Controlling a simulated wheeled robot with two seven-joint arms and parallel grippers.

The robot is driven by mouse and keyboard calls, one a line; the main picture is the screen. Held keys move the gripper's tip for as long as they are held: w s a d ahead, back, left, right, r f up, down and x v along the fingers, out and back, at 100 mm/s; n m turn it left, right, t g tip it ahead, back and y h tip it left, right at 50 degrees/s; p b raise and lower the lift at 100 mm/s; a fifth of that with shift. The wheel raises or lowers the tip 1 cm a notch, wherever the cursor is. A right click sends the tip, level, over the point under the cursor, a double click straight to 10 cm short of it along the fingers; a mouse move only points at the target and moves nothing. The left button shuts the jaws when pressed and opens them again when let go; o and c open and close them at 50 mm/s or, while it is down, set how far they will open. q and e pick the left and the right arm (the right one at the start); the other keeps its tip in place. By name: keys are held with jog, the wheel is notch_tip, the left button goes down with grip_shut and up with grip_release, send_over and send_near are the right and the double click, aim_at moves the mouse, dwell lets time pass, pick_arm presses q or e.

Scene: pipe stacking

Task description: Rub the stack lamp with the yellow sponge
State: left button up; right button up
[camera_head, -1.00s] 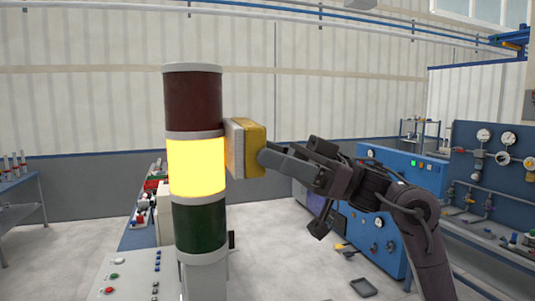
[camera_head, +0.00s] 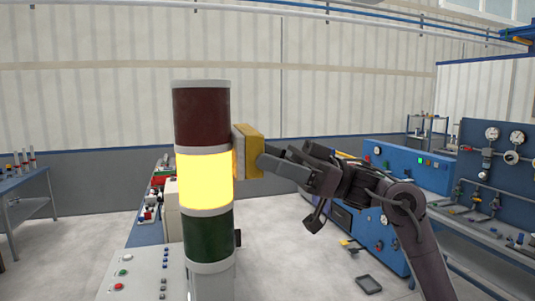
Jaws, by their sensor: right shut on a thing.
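The stack lamp (camera_head: 204,178) stands upright left of the middle. It has a dark red segment on top, a lit yellow segment in the middle and a dark green one below, with grey rings between. The yellow sponge (camera_head: 253,150), with a pale grey layer on its left face, is at the lamp's right side, level with the red-yellow joint. It looks to be against the lamp or very close; I cannot tell which. My right gripper (camera_head: 265,160) is shut on the sponge from the right. My left gripper is not in view.
A control panel with buttons (camera_head: 138,277) is at the lamp's base. A blue machine (camera_head: 405,167) and a gauge board (camera_head: 497,165) stand at the right. A blue table (camera_head: 28,199) is at the far left. A dark tray (camera_head: 369,285) lies on the floor.

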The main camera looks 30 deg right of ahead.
jog(key=shift+s+d+b, duration=0.25)
jog(key=shift+d+b, duration=0.05)
jog(key=shift+d, duration=0.65)
jog(key=shift+s+d+b, duration=0.2)
jog(key=shift+d+b, duration=0.05)
jog(key=shift+d, duration=0.65)
jog(key=shift+s+d+b, duration=0.25)
jog(key=shift+d+b, duration=0.05)
jog(key=shift+d, duration=0.65)
jog(key=d, duration=0.3)
jog(key=shift+s+b, duration=0.35)
jog(key=shift+a, duration=0.1)
